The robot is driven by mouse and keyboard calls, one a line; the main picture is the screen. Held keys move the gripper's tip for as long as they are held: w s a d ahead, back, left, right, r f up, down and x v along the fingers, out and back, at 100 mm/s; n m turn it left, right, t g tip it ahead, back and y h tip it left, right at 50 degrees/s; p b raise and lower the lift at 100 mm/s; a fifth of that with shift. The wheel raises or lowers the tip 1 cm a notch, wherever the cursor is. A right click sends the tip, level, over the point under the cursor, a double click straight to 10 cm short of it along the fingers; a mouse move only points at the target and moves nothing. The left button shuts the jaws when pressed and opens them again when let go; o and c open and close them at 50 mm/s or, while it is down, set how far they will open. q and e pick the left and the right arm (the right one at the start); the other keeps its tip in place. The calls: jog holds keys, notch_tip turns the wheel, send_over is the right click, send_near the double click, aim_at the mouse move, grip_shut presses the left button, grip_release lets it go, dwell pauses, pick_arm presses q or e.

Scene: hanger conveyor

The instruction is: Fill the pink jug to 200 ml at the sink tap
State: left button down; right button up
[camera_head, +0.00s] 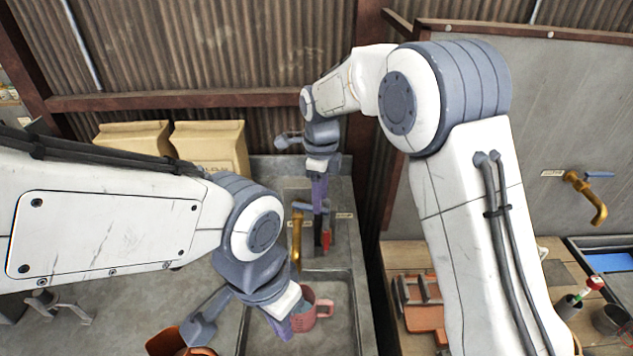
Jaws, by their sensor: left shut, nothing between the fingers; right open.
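The pink jug (308,312) stands in the grey sink (340,290), with its handle on the right. My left gripper (281,327) is shut and empty, at the jug's lower left and overlapping it in view; I cannot tell whether they touch. A brass tap (297,240) with a blue-grey lever (302,206) hangs just behind and above the jug. My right gripper (319,195) is open, pointing down close to the right of the tap lever. The jug's inside and scale are hidden, and no water stream is visible.
A red-topped item (326,240) stands behind the sink. A second brass tap (597,208) is on the right wall. Tan sacks (210,145) stand at the back left. A brown container (168,342) is at the lower left. Orange parts (418,290) lie on the wooden bench at right.

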notch_tip(320, 180, up, 8)
jog(key=b, duration=0.1)
jog(key=shift+r+b, duration=0.25)
jog(key=shift+b, duration=0.05)
dwell(2.7)
